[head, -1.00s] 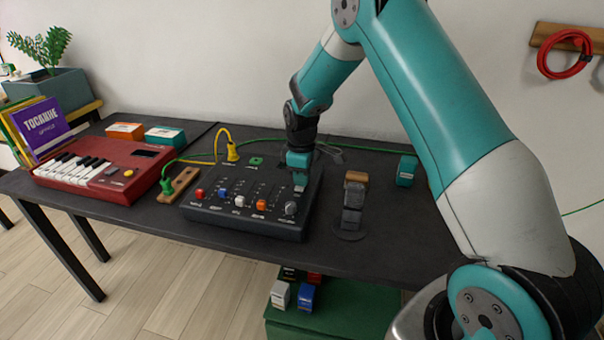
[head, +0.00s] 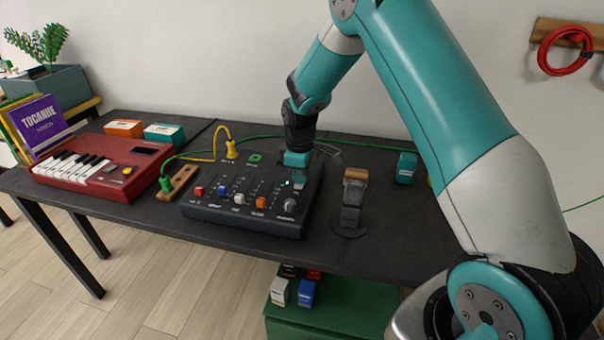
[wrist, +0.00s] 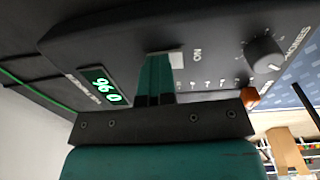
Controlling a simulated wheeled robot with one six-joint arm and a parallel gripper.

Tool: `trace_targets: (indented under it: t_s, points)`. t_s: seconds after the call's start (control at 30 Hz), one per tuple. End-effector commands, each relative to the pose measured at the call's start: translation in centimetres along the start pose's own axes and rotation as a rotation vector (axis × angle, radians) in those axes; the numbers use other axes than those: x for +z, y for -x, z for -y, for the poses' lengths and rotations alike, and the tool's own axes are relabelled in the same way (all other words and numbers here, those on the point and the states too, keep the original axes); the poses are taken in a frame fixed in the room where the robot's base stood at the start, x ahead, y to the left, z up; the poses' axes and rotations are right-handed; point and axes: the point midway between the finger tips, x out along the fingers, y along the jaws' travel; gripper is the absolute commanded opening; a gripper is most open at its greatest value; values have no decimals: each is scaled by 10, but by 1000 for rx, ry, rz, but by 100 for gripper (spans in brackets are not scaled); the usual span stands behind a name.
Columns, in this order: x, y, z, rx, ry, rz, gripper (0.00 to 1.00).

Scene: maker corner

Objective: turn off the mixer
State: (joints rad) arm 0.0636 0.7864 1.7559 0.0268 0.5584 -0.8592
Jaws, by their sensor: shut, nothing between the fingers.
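The mixer (head: 240,218) is a dark grey console on the black table, with red, blue, white and orange slider caps and a grey knob (head: 290,205). A small green light (head: 288,183) shows on its rear right part. My gripper (head: 299,183) is shut and empty, pointing down at that part. In the wrist view my gripper's fingertips (wrist: 157,60) are beside a pale switch (wrist: 177,58) marked ON and partly cover it. Contact cannot be told. A green lit display (wrist: 101,85) and the knob (wrist: 263,54) are also in the wrist view.
A red keyboard (head: 125,178) and a wooden block (head: 178,183) lie left of the mixer. A dark stand with a brown top (head: 354,185) is at its right. Yellow and green cables run behind it. A teal box (head: 405,168) stands farther right.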

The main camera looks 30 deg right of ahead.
Motion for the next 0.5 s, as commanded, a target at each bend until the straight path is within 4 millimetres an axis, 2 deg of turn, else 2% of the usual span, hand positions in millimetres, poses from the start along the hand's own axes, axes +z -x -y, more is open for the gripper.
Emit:
trace_targets:
  t_s: [0.03,0.17,0.27,0.43,0.5]
  points:
    - [2,-12,14,-37,16,16,0]
    - [1,-5,13,-35,16,15,0]
    - [2,10,10,-29,13,12,0]
    - [2,51,2,-5,3,0,0]
    - [1,61,1,-1,1,-3,0]
